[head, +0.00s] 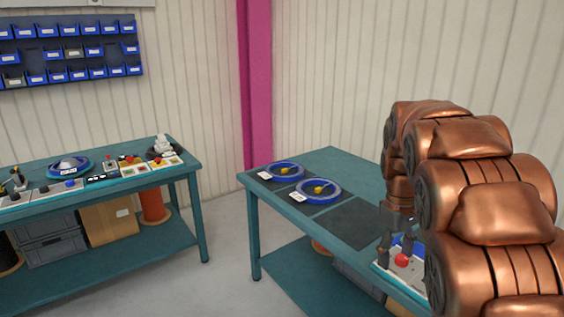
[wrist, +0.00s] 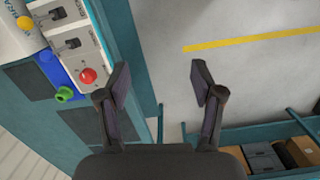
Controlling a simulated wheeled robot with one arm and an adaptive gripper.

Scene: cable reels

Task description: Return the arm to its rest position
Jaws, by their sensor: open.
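My copper-coloured arm (head: 470,190) is bent in a stack of thick links at the right of the head view, in front of the right-hand workbench. My gripper (wrist: 160,72) shows in the wrist view with its two dark fingers spread wide apart. Nothing is between them; bare grey floor shows in the gap. The left finger appears close to the bench edge and a control panel in that picture, and I cannot tell its height above them. In the head view the links hide much of the space around my gripper.
The right-hand workbench (head: 340,160) holds two blue reels, (head: 284,171) and (head: 318,190), and dark mats. A panel with a red knob (wrist: 88,75) and switches lies near my gripper. The left workbench (head: 190,172) bears controls and a blue reel. Floor between benches is clear.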

